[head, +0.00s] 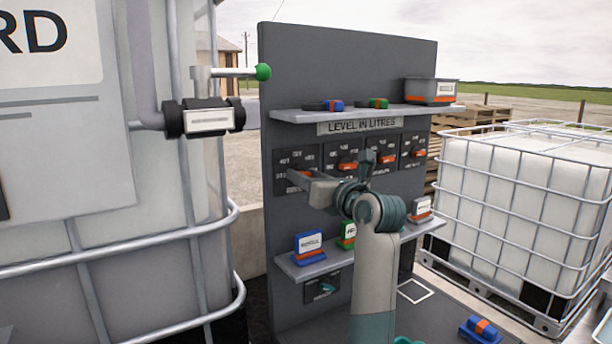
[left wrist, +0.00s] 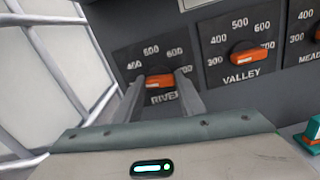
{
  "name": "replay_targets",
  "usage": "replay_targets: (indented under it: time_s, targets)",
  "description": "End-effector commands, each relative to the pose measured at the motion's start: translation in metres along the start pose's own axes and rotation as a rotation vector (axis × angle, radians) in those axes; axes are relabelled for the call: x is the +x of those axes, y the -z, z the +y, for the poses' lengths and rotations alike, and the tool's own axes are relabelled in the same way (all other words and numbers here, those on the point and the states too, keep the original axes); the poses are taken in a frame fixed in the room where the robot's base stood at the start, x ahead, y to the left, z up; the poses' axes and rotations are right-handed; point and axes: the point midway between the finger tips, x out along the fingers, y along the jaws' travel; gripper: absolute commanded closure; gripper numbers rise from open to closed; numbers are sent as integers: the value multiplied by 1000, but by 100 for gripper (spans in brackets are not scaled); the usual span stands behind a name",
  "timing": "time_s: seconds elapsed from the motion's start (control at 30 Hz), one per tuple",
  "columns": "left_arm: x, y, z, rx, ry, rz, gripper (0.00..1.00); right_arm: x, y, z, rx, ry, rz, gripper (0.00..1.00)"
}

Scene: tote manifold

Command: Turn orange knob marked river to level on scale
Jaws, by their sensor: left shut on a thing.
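The orange knob marked RIVER (left wrist: 160,82) sits on a dark dial plate of the grey panel. In the left wrist view, my left gripper (left wrist: 164,90) has a finger on each side of this knob and is shut on it. The knob's orange bar lies nearly level. Scale numbers, including 400, 600 and 700, arc above it; its exact reading is unclear. In the head view, my left gripper (head: 294,177) reaches the leftmost dial under the LEVEL IN LITRES sign (head: 362,125), and largely covers the knob. My right gripper is not in view.
The VALLEY knob (left wrist: 252,56) is close to the right, with more dials beyond. A shelf (head: 350,114) with valve-like parts and a box juts out above. A lower shelf (head: 318,267) holds coloured blocks. A caged tank (head: 530,190) stands at the right.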

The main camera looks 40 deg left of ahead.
Motion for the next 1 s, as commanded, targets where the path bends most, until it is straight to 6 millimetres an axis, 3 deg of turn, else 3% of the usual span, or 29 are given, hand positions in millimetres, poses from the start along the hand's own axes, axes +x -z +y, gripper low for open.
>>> replay_targets:
  time_s: [0.57,1.0]
  targets:
    - [0,-5,0,513,1,-1,86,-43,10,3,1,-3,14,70]
    - [0,-7,0,932,1,-1,86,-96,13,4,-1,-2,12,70]
